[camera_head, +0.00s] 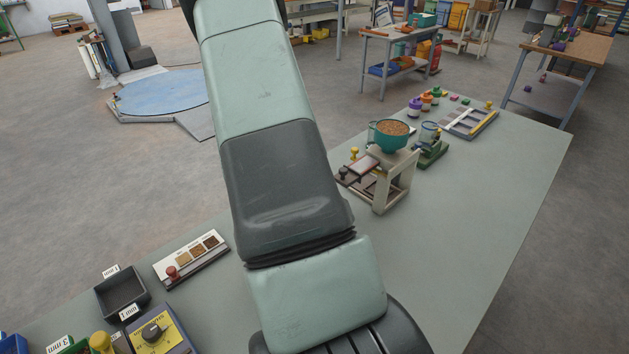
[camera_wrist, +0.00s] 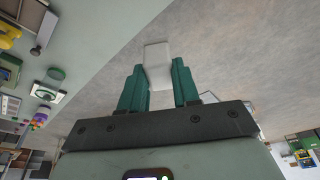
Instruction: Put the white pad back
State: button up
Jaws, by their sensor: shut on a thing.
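The white pad (camera_wrist: 157,60) shows in the wrist view as a pale block between the two green fingers of my gripper (camera_wrist: 157,76). My gripper is shut on it, and the pad sticks out past the fingertips. Bare floor shows behind the pad, beside the edge of the table. In the head view my arm hides the gripper and the pad. The place where the pad belongs cannot be made out.
On the table (camera_head: 490,210), a pale stand (camera_head: 393,185) bears a teal bowl of grain (camera_head: 391,136). A sample board (camera_head: 192,259), a black tray (camera_head: 122,293) and a blue-and-yellow dial box (camera_head: 158,333) sit at lower left. The table's right part is clear.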

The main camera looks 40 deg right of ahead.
jog(key=s+d+f+m, duration=0.1)
jog(key=s+d+f, duration=0.1)
jog(key=d+f, duration=0.2)
jog(key=s+d+f+m, duration=0.1)
jog(key=s+d+f, duration=0.1)
jog(key=d+f, duration=0.3)
jog(key=s+d+f, duration=0.2)
jog(key=d+f, duration=0.3)
jog(key=f, duration=0.2)
jog(key=shift+d+m+g+h, duration=0.1)
jog(key=shift+m+g+h, duration=0.2)
jog(key=shift+m, duration=0.1)
jog(key=shift+f, duration=2.15)
jog(key=shift+f, duration=0.1)
jog(key=o, duration=0.9)
jog(key=shift+o, duration=0.2)
jog(key=v, duration=1.2)
